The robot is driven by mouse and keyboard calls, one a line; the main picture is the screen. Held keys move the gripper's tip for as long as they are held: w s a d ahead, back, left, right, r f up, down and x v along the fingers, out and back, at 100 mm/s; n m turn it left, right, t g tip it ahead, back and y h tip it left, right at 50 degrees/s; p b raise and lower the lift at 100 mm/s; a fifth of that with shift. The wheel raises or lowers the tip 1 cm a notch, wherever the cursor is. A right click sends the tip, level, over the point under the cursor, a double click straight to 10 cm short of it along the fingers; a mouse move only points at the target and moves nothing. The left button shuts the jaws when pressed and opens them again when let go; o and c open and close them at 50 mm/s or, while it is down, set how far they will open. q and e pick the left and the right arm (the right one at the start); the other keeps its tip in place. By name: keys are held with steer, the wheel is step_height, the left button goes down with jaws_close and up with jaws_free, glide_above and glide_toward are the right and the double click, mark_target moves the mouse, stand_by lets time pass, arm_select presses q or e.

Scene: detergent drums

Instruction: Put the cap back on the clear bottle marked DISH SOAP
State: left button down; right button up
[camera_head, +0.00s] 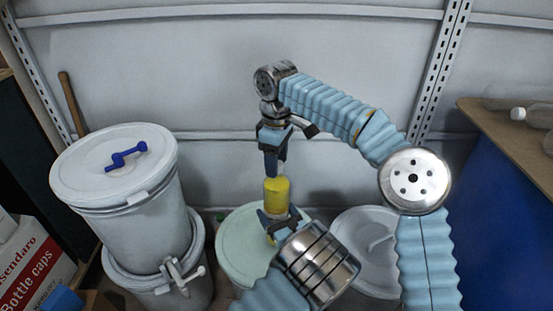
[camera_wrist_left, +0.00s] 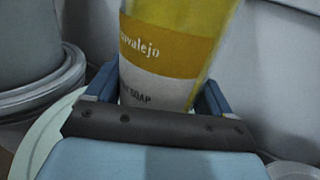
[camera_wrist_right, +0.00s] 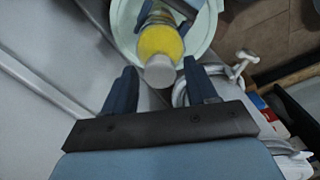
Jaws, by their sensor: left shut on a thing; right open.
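The clear bottle with yellow liquid (camera_head: 276,194) stands upright, held by my left gripper (camera_head: 277,216) over the pale green drum lid. In the left wrist view the bottle (camera_wrist_left: 165,55) sits between the two fingers, its label showing "SOAP". My right gripper (camera_head: 274,168) points down from above, its open fingers around the bottle's top. In the right wrist view a whitish round cap (camera_wrist_right: 160,72) lies between these fingers, apart from both, in line with the bottle top (camera_wrist_right: 160,42). It looks seated on the bottle, though the neck is hidden behind it.
A pale green drum lid (camera_head: 238,240) is below the bottle. Stacked white drums (camera_head: 140,215) stand at left, with a blue tool (camera_head: 127,156) on top. Another white drum (camera_head: 350,235) is at right. A shelf (camera_head: 500,130) with bottles is at far right.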

steer(key=shift+c, duration=0.5)
jaws_close()
steer(key=shift+o, duration=1.1)
jaws_free()
steer(key=shift+r, duration=3.75)
arm_select(q)
jaws_free()
